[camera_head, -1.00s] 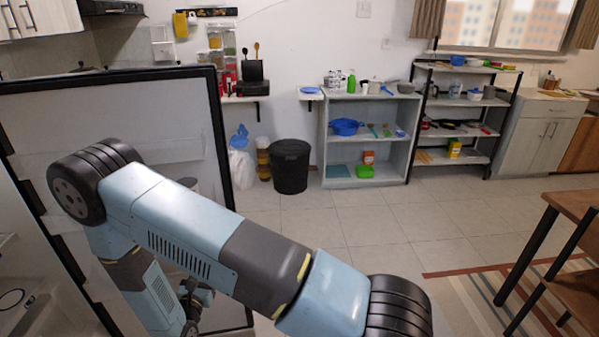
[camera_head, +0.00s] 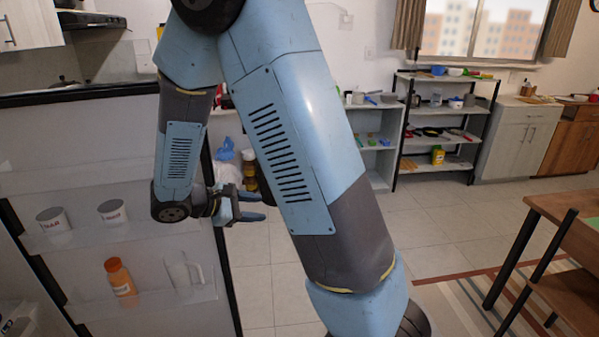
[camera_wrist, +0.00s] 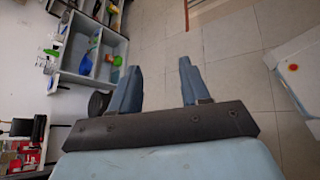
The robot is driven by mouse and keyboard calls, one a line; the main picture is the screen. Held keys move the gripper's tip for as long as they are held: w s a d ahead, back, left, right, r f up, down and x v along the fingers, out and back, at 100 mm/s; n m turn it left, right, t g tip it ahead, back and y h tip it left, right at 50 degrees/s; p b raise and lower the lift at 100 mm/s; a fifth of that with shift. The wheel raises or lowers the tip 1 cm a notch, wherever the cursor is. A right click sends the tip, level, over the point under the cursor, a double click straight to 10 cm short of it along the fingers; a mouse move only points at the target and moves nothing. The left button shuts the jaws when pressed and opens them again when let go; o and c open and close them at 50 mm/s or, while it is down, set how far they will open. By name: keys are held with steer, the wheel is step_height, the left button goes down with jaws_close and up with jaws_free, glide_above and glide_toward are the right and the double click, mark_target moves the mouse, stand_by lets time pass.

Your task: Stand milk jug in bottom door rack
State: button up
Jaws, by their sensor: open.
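A whitish, translucent jug with a handle (camera_head: 185,270), which looks like the milk jug, stands upright in the lower visible rack (camera_head: 150,302) of the open fridge door. An orange bottle (camera_head: 121,279) stands to its left in that rack. My gripper (camera_head: 255,206) is open and empty, above and to the right of the jug, apart from it, near the door's free edge. In the wrist view my gripper's two fingers (camera_wrist: 158,66) are spread with only floor between them. The jug is not in the wrist view.
Two white cups, left (camera_head: 53,220) and right (camera_head: 112,212), stand in the rack above. The door's dark edge (camera_head: 226,262) is close to my arm. A wooden table (camera_head: 560,215) is at right. Open tiled floor (camera_head: 450,225) lies beyond my arm.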

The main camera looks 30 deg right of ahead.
steer(key=s+d+r+m+t+y, duration=0.1)
steer(key=s+r+m+t+y, duration=0.1)
steer(key=s+r+m+y, duration=0.4)
steer(key=s+d+r+m+t+y, duration=0.2)
steer(key=s+r+m+y, duration=0.4)
steer(key=s+r, duration=0.6)
steer(key=shift+s+d+r+y, duration=0.15)
steer(key=shift+s+d+y, duration=0.15)
steer(key=shift+s, duration=0.3)
steer(key=shift+a, duration=0.1)
steer(key=shift+w, duration=0.15)
